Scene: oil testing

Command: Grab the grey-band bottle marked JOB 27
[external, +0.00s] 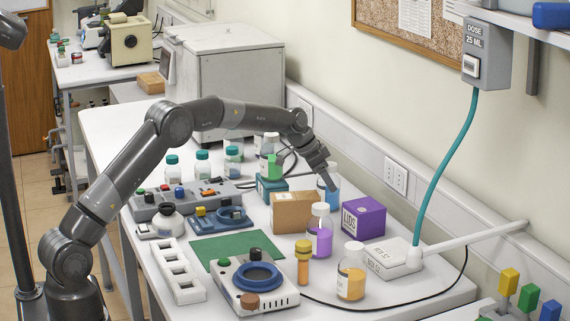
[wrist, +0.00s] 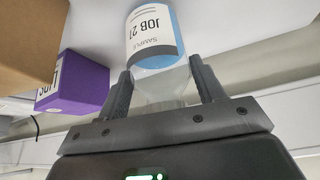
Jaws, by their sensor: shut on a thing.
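The bottle's far end runs out of the wrist view. In the external view the blue bottle (external: 334,181) is at the table's back edge by the wall, behind the cardboard box, partly hidden by my gripper (external: 326,178). I cannot tell whether its base touches the table.
A cardboard box (external: 291,213) and a purple LIDS box (external: 364,217) stand close in front. A purple-liquid bottle (external: 319,236), an amber bottle (external: 351,277) and a small orange vial (external: 303,264) stand nearer. A teal box (external: 270,188) and green-liquid bottle (external: 271,163) are left.

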